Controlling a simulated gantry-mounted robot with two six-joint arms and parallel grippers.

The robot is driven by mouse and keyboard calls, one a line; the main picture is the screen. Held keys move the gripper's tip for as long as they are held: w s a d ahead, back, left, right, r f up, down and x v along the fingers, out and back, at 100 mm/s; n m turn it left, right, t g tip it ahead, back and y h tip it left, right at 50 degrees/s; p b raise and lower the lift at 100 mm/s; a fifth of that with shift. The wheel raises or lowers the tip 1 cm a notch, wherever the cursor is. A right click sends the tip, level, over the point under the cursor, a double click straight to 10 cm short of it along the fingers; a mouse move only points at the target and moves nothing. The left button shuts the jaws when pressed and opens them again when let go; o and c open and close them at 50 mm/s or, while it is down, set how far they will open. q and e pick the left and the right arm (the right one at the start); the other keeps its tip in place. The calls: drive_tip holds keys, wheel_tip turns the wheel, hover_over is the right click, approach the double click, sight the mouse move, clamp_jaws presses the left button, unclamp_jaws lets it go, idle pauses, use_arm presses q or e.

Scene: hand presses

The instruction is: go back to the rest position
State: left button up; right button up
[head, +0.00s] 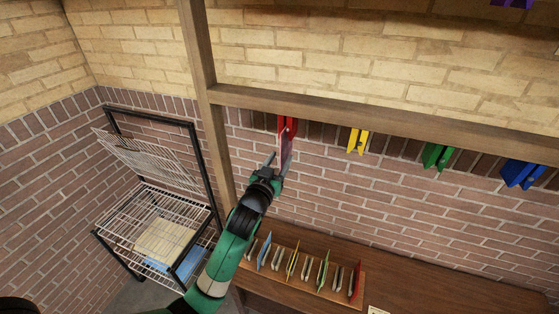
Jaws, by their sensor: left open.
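My left gripper (279,167) is raised in the middle of the picture, with its fingers apart. It is just below the red clip (288,124), which hangs under the wooden beam (380,118). A thin dull-red panel (286,143) hangs down from the red clip, close to the right finger. I cannot tell whether the finger touches it. My right gripper is not in view.
Yellow (357,140), green (437,155) and blue (521,174) clips hang along the beam. Below, a wooden rack (340,296) on the bench (430,283) holds several thin coloured panels. A wire-shelf stand (165,205) is at left. The wooden post (203,60) stands left of the gripper.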

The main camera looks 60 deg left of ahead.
use_arm(q)
drive_tip(key=p+v, duration=0.1)
drive_tip(key=v, duration=0.6)
drive_tip(key=shift+p, duration=0.4)
idle(0.6)
